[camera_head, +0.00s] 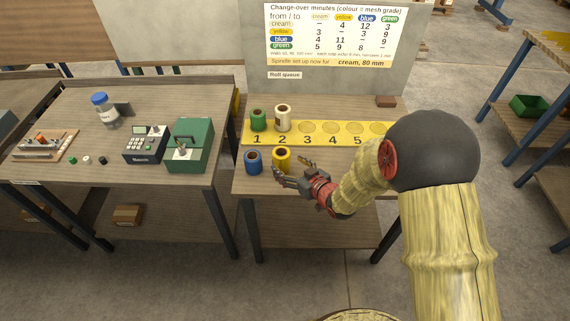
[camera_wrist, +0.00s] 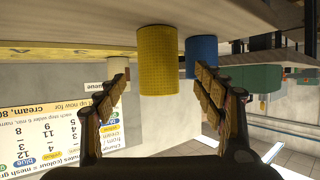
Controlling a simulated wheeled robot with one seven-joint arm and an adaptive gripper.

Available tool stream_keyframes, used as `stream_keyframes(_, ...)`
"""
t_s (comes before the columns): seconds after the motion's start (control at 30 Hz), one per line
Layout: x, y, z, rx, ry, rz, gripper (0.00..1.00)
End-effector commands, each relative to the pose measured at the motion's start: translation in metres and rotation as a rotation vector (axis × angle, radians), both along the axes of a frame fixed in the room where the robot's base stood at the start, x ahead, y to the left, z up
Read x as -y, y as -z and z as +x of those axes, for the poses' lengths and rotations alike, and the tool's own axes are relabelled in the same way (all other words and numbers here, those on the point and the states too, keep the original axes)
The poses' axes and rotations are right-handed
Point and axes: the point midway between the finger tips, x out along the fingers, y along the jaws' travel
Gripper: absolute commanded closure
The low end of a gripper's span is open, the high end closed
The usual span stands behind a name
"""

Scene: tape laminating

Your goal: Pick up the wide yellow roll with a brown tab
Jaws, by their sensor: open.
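The yellow roll (camera_head: 281,157) stands upright on the table in front of the numbered yellow strip, below number 2. In the upside-down wrist view, the yellow roll (camera_wrist: 158,50) appears between the open fingers, beyond their tips. I cannot make out a brown tab on it. My gripper (camera_head: 294,169) is open and empty, held just to the right and front of the yellow roll; its fingers also show in the wrist view (camera_wrist: 160,82). A blue roll (camera_head: 253,162) stands close to the left of the yellow one and shows in the wrist view (camera_wrist: 202,50).
A green roll (camera_head: 258,120) stands on place 1 and a cream roll (camera_head: 283,118) on place 2 of the yellow strip (camera_head: 318,141). Places 3 to 5 are empty. A board (camera_head: 337,35) stands behind. A green machine (camera_head: 190,146) is on the left table.

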Motion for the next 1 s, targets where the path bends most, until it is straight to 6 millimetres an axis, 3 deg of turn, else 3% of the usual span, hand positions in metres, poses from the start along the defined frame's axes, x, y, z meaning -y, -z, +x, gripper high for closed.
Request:
stream_keyframes(0.5,-0.027,0.015,0.047,-0.002,0.0,-0.001,0.31)
stream_keyframes(0.73,-0.028,0.013,0.05,0.0,0.002,-0.001,0.31)
stream_keyframes(1.0,-0.028,0.013,0.049,-0.002,0.002,-0.001,0.46)
